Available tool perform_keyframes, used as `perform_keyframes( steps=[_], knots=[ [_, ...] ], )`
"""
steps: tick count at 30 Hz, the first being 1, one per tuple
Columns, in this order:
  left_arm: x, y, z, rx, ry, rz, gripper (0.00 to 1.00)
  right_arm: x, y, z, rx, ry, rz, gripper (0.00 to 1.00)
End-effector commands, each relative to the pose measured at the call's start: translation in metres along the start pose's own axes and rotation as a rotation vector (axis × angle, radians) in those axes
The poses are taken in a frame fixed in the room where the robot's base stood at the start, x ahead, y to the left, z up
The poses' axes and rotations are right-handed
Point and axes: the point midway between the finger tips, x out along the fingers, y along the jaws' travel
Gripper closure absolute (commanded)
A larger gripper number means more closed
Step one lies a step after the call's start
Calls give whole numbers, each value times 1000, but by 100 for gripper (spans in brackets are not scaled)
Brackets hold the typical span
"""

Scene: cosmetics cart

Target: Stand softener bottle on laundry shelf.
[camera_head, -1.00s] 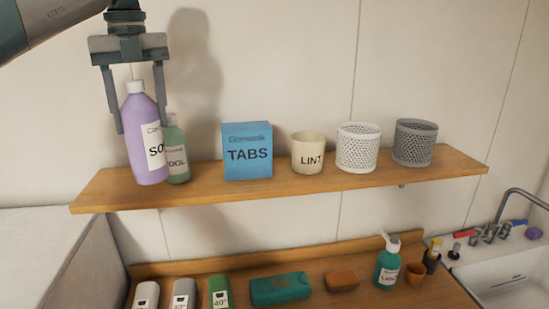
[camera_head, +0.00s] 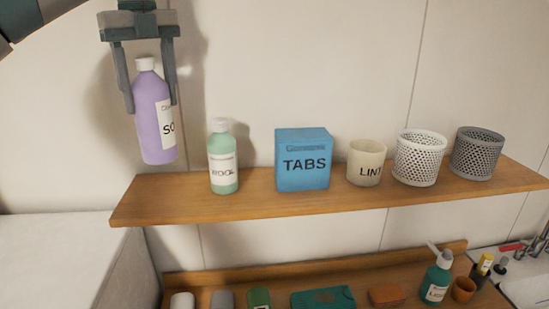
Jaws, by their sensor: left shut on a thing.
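The softener bottle (camera_head: 153,120) is purple with a white cap and a white label reading "SO", partly turned from view. My left gripper (camera_head: 151,106) comes down from above, shut on the bottle with one finger on each side. The bottle hangs nearly upright, its base in the picture just above the left part of the wooden laundry shelf (camera_head: 262,203), with no visible contact. My right gripper is not in view.
On the shelf stand a green "WOOL" bottle (camera_head: 222,158), a blue TABS box (camera_head: 302,160), a LINT cup (camera_head: 366,163), a white basket (camera_head: 419,158) and a grey basket (camera_head: 476,153). The shelf's left end is bare. A lower counter (camera_head: 235,280) holds several items.

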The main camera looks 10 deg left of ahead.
Motion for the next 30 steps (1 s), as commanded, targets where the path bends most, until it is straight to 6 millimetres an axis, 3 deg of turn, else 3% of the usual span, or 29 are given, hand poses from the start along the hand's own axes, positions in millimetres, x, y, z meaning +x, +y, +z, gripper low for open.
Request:
perform_keyframes(
  steps=[9, 21, 30],
  knots=[
    [12, 0, 0, 2, 2, 1, 94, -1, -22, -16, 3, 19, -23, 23],
    [57, 0, 0, 2, 1, 1, 94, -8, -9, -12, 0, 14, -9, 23],
    [62, 0, 0, 1, 0, -1, 94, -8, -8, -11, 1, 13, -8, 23]
  ],
)
